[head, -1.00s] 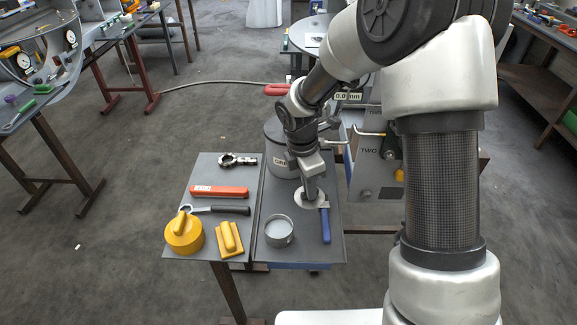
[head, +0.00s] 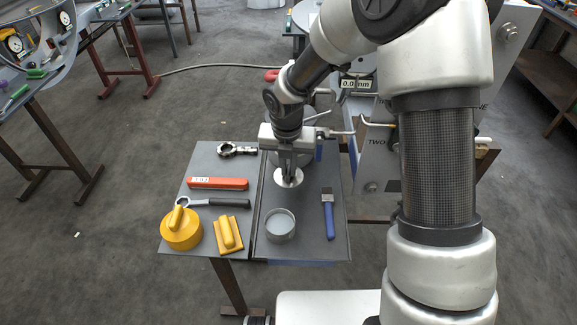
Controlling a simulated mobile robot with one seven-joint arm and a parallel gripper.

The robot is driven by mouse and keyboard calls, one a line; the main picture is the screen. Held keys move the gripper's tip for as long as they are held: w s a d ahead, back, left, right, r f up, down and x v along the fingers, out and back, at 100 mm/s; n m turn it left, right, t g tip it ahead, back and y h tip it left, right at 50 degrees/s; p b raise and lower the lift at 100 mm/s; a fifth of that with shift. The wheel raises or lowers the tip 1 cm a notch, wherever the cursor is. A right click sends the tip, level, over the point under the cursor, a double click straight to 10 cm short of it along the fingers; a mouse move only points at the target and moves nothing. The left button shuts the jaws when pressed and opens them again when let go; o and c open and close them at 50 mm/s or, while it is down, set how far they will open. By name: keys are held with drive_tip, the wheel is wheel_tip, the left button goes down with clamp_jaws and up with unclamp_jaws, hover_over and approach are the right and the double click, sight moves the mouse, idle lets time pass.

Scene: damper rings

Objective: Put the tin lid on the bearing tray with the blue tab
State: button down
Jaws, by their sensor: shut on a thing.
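My gripper (head: 289,167) is shut on the tin lid (head: 289,180), a pale round disc. It holds the lid over the right-hand grey work surface (head: 262,245), behind the open tin (head: 281,227); I cannot tell the exact height of the lid. A blue strip (head: 300,263) shows under the front edge of that surface. I cannot tell whether this is the blue tab of a bearing tray. A small blue patch (head: 319,150) also shows behind my gripper, partly hidden.
A blue-handled scraper (head: 328,218) lies right of the tin. On the left-hand grey surface are a yellow round pot (head: 181,231), a yellow float (head: 228,236), a dark-handled spanner (head: 228,203), an orange bar (head: 217,184) and a metal clamp (head: 237,150). A grey machine stands behind on the right.

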drive_tip(key=shift+f+b, duration=1.45)
drive_tip(key=shift+f, duration=1.05)
drive_tip(key=shift+f, duration=0.15)
drive_tip(key=shift+f+b, duration=0.4)
drive_tip(key=shift+f, duration=0.2)
drive_tip(key=shift+f, duration=0.2)
drive_tip(key=c, duration=1.7)
unclamp_jaws()
drive_tip(key=shift+c, duration=0.2)
drive_tip(key=r, duration=0.4)
drive_tip(key=s+r+p, duration=0.1)
drive_tip(key=r, duration=0.3)
drive_tip(key=s+r+p, duration=0.1)
drive_tip(key=r, duration=0.3)
drive_tip(key=shift+a, duration=0.1)
